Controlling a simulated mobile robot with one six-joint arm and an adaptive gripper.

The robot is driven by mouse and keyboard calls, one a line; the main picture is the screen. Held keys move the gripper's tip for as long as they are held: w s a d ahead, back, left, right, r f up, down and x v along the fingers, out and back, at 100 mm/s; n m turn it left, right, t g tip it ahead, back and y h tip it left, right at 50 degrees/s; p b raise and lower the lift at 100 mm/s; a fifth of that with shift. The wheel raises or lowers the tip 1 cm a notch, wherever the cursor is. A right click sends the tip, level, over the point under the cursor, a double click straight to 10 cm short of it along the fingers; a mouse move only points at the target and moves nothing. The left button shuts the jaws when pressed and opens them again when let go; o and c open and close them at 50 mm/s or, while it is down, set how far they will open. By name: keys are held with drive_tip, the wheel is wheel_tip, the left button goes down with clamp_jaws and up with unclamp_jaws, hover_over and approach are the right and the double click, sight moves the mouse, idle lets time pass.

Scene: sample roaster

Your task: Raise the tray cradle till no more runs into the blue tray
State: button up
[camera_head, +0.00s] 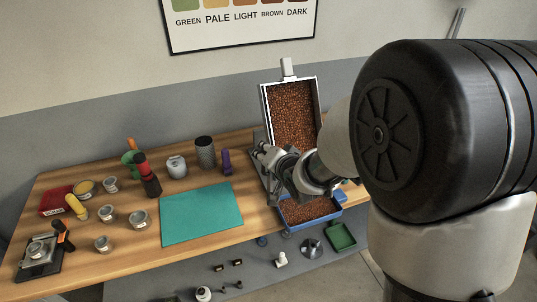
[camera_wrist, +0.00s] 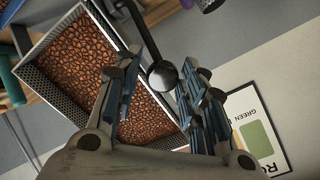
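The tray cradle (camera_head: 265,105) has a pale rim, is full of brown beans and stands steeply tilted behind my gripper. Its bean-filled inside and perforated wall (camera_wrist: 40,88) also show in the wrist view. The blue tray (camera_head: 312,222) lies below its lower end, with brown beans in it. My arm covers the passage between the two. My gripper (camera_head: 268,160) is in front of the cradle's lower left side. In the wrist view my gripper (camera_wrist: 156,96) has its fingers apart, with a black round knob (camera_wrist: 162,74) between or just beyond them; contact is unclear.
A teal mat (camera_head: 200,214) lies on the wooden table left of the cradle. Cups, a purple bottle (camera_head: 226,161) and a dark cylinder (camera_head: 206,152) stand around it. A green tray (camera_head: 341,236) is at the right, beside the blue tray. The mat is clear.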

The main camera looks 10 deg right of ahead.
drive_tip(key=shift+o, duration=0.9)
drive_tip(key=shift+r, duration=0.15)
drive_tip(key=v, duration=1.2)
drive_tip(key=shift+d, duration=0.1)
